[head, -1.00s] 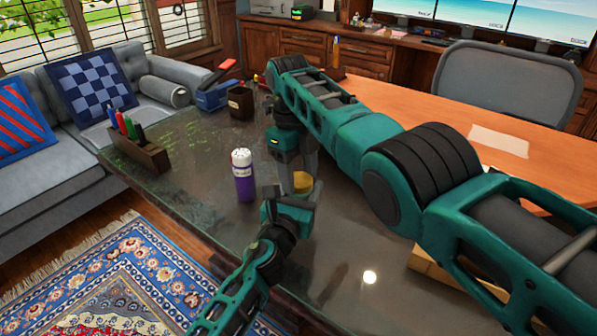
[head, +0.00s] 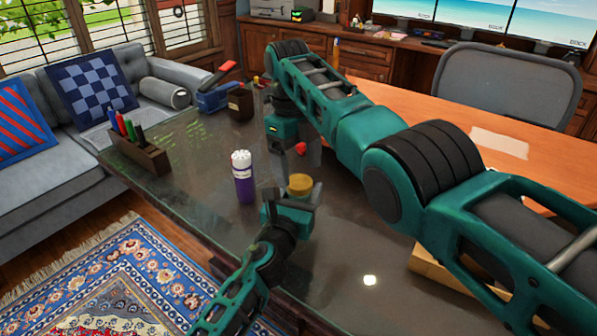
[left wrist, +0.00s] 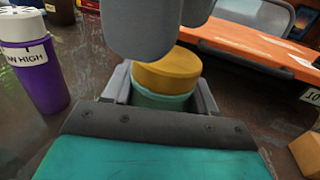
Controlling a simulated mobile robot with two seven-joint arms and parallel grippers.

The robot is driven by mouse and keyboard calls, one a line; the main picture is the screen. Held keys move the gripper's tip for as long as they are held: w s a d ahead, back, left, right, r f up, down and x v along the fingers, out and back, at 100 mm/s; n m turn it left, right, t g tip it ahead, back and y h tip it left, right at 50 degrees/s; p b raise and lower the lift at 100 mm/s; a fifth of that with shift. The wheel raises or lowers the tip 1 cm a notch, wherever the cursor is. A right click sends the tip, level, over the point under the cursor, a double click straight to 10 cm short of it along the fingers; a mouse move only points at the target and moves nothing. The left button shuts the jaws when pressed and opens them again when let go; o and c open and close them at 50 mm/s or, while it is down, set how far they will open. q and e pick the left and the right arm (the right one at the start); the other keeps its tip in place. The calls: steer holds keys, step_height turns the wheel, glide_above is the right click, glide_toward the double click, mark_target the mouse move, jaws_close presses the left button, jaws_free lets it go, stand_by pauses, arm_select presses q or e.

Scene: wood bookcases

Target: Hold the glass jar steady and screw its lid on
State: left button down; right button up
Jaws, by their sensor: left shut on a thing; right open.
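The glass jar (left wrist: 162,99) is greenish and stands between the fingers of my left gripper (left wrist: 162,90); its lower part is hidden by the gripper. In the head view my left gripper (head: 290,205) is shut around it. The round yellow-brown lid (left wrist: 166,70) sits on top of the jar; it also shows in the head view (head: 300,184). I cannot tell how tightly it sits. My right gripper (left wrist: 170,38) is open, its grey fingers just above the lid in the left wrist view. In the head view its fingertips are hard to make out.
A purple bottle (head: 243,178) with a white top stands close left of the jar. A pen holder (head: 140,152), a brown cup (head: 240,103) and a small red thing (head: 301,148) are on the dark glossy table.

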steer(key=shift+r, duration=0.9)
